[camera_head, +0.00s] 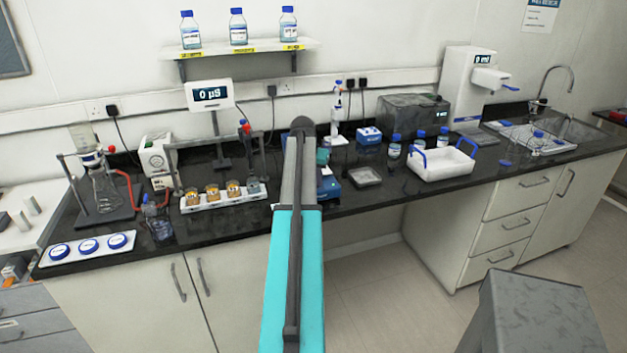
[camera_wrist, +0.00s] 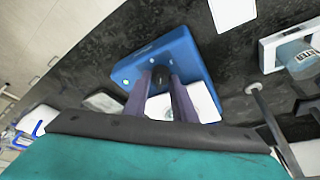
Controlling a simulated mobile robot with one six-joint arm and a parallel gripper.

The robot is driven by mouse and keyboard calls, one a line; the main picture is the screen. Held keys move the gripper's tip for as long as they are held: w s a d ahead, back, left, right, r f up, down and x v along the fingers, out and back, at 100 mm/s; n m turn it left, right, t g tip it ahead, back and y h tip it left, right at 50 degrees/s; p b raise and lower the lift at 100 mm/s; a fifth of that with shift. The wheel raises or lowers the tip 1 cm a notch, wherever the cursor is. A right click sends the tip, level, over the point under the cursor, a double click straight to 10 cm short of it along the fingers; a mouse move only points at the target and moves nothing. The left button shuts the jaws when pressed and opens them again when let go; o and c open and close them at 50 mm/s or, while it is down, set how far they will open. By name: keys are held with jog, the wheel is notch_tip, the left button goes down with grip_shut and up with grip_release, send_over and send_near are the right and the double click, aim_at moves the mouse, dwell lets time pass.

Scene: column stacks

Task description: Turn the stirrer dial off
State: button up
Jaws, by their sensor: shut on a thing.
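The blue stirrer (camera_wrist: 184,56) lies under my gripper in the wrist view, with a white square plate (camera_wrist: 205,103) on it. Its dark dial (camera_wrist: 160,75) is between the two fingertips of my gripper (camera_wrist: 161,80), which is shut on it. The dial's marking and angle cannot be made out. In the head view the stirrer (camera_head: 328,188) stands on the black bench, partly hidden behind my arm; the gripper and dial are hidden there.
A rack of amber jars (camera_head: 222,201) stands left of my arm. A grey tray (camera_head: 365,176) and a white blue-handled basket (camera_head: 442,162) stand to the right. A flask stand (camera_head: 107,195) is farther left. A grey block (camera_head: 535,310) stands at front right.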

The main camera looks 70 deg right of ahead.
jog(key=n, duration=0.1)
jog(key=n+t, duration=0.1)
jog(key=n, duration=0.2)
jog(key=shift+s+d+n+t, duration=0.15)
jog(key=shift+s+n+t, duration=0.15)
jog(key=shift+t, duration=0.1)
jog(key=shift+n+t+y+b, duration=0.4)
jog(key=shift+n+t+y, duration=0.1)
jog(key=shift+n, duration=1)
jog(key=o, duration=0.7)
jog(key=shift+o, duration=0.2)
jog(key=shift+r, duration=0.1)
jog(key=b+v, duration=0.2)
jog(key=v, duration=1.1)
jog(key=shift+s+r+b, duration=0.15)
jog(key=shift+r+b, duration=0.1)
jog(key=shift+b, duration=0.15)
jog(key=shift+s, duration=0.1)
